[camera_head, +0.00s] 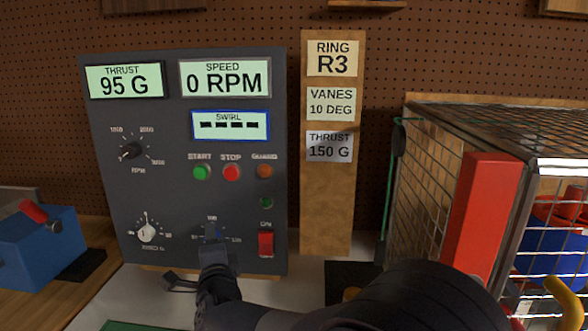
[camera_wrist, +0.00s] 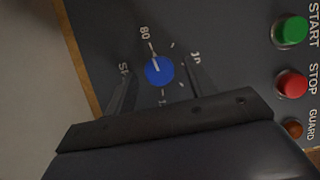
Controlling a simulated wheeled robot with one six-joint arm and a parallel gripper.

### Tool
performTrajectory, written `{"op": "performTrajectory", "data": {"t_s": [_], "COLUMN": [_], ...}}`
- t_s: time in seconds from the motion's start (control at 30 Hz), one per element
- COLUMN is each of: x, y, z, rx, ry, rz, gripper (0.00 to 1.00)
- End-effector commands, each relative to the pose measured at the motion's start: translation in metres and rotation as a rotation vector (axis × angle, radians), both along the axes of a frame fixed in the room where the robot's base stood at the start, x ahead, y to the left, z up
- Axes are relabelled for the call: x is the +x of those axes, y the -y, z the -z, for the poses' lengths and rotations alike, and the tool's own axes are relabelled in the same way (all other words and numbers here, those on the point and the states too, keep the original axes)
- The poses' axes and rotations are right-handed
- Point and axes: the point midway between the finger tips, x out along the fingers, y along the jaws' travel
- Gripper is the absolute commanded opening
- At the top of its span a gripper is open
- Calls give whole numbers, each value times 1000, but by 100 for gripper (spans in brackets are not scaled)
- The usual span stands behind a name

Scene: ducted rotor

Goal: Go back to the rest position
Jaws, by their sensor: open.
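My gripper (camera_head: 211,240) is in front of the lower middle of the grey control panel (camera_head: 185,125) in the head view. In the wrist view its two fingers stand apart, and my gripper (camera_wrist: 158,66) is open. A blue dial knob (camera_wrist: 159,71) with a white pointer shows between the fingertips, with a gap on both sides. I cannot tell how far the tips are from the panel face. In the head view my gripper hides this knob. The panel displays read thrust 95 G, speed 0 RPM and dashes for swirl.
A wire cage (camera_head: 425,195) with a red bar (camera_head: 482,215) stands close on the right. A wooden board (camera_head: 328,205) carries cards: ring R3, vanes 10 deg, thrust 150 G. A blue box (camera_head: 42,237) sits at the left. The green start button (camera_wrist: 290,30) and red stop button (camera_wrist: 291,84) are near my gripper.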

Motion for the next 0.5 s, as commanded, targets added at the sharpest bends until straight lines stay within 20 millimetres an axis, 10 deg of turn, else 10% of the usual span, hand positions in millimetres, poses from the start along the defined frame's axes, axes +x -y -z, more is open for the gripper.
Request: {"op": "performTrajectory", "data": {"t_s": [0.5], "x": [0], "y": [-1], "z": [6], "rx": [401], "ry": [29], "rz": [0], "gripper": [52]}}
